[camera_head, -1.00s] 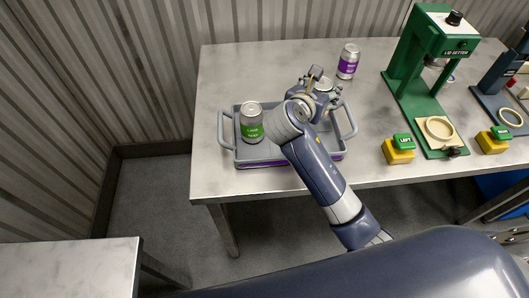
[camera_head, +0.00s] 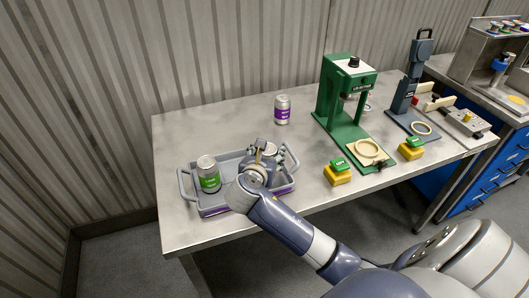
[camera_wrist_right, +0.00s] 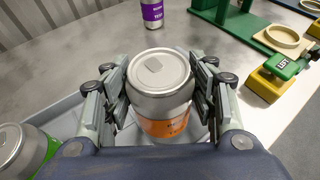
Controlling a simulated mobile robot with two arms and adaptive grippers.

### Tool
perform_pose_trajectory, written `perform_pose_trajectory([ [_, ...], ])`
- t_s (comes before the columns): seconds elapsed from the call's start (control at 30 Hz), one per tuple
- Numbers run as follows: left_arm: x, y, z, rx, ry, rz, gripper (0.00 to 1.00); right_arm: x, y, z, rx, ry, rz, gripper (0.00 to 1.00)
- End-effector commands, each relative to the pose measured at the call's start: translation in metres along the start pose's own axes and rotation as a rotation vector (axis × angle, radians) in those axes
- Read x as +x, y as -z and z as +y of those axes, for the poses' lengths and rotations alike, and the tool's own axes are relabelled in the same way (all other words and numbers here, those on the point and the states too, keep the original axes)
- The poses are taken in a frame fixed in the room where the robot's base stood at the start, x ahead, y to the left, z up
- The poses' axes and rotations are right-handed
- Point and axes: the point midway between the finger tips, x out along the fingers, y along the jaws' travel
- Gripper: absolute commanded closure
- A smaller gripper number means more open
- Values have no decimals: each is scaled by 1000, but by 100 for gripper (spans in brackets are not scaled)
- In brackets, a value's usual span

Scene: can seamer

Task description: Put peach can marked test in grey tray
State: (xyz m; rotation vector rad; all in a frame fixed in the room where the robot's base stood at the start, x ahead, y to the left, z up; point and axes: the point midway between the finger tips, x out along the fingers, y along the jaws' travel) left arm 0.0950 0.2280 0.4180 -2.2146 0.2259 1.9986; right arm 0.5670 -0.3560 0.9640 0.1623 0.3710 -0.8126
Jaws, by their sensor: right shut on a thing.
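The peach can (camera_wrist_right: 160,92) has a silver top and an orange label. It stands upright between the fingers of my right gripper (camera_wrist_right: 160,80) in the right wrist view. In the head view the right gripper (camera_head: 264,153) is over the right part of the grey tray (camera_head: 183,186), and my wrist hides most of the can. The tray's grey floor shows around the can; I cannot tell whether its bottom touches it. A green-labelled can (camera_head: 208,175) stands in the tray's left part. My left gripper is out of view.
A purple-labelled can (camera_head: 282,110) stands on the metal table behind the tray. A green lid setter (camera_head: 340,105) and yellow button boxes (camera_head: 338,174) are to the right. A dark press (camera_head: 405,95) stands farther right. The table left of the purple can is clear.

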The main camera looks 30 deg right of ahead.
Motion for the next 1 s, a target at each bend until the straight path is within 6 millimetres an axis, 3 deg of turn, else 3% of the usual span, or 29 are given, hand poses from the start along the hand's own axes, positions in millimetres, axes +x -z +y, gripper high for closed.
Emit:
perform_pose_trajectory([
  [0.1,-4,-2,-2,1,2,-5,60,26,-11,6,1,2,-3,83],
  [0.3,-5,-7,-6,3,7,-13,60,50,-17,12,1,1,-2,83],
  [0.47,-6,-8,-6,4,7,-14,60,55,-14,13,0,0,-1,83],
  [0.7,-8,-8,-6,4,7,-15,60,66,14,13,-2,0,0,83],
  [1.0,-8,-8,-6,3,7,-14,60,67,16,13,0,-1,-2,83],
])
